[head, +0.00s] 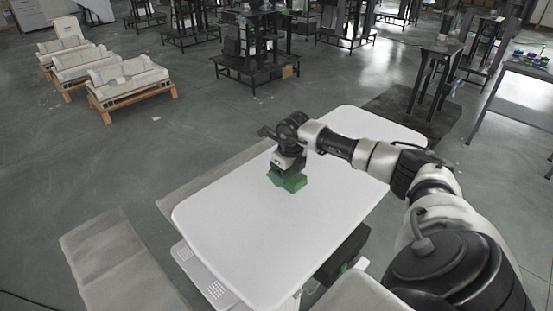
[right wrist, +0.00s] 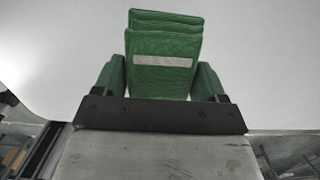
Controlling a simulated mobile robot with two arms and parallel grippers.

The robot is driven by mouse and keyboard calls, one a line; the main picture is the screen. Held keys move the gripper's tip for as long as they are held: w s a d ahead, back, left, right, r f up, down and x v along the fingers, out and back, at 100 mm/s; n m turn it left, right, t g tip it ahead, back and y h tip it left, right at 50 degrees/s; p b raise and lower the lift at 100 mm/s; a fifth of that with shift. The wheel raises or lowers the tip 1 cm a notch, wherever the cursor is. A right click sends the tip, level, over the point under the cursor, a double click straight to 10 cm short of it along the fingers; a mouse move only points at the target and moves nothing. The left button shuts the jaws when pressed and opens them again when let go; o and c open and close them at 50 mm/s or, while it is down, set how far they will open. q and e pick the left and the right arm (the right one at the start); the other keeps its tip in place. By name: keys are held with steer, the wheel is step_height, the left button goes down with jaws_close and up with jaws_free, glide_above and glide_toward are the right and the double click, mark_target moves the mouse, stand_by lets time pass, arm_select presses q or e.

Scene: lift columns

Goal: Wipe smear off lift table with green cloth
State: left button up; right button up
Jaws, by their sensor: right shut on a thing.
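The lift table (head: 235,235) has a white top with rounded corners and stands in front of me. My right gripper (head: 288,172) is over the middle of the top, pointing down. It is shut on the green cloth (head: 289,182), which is folded in layers and is at or just above the surface. In the right wrist view the cloth (right wrist: 165,65) sits between the two green fingers and shows a pale strip. No smear shows on the visible part of the top; the area under the cloth and arm is hidden. My left gripper is not in view.
Pale padded pallets (head: 130,82) stand on the floor at the back left. Dark metal stands (head: 255,65) fill the background. A table with small coloured items (head: 532,58) is at the far right. The white top around the cloth is clear.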

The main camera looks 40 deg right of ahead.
steer(key=shift+r+p, duration=0.5)
steer(key=shift+r, duration=0.75)
steer(key=shift+a, duration=0.1)
steer(key=shift+f, duration=0.1)
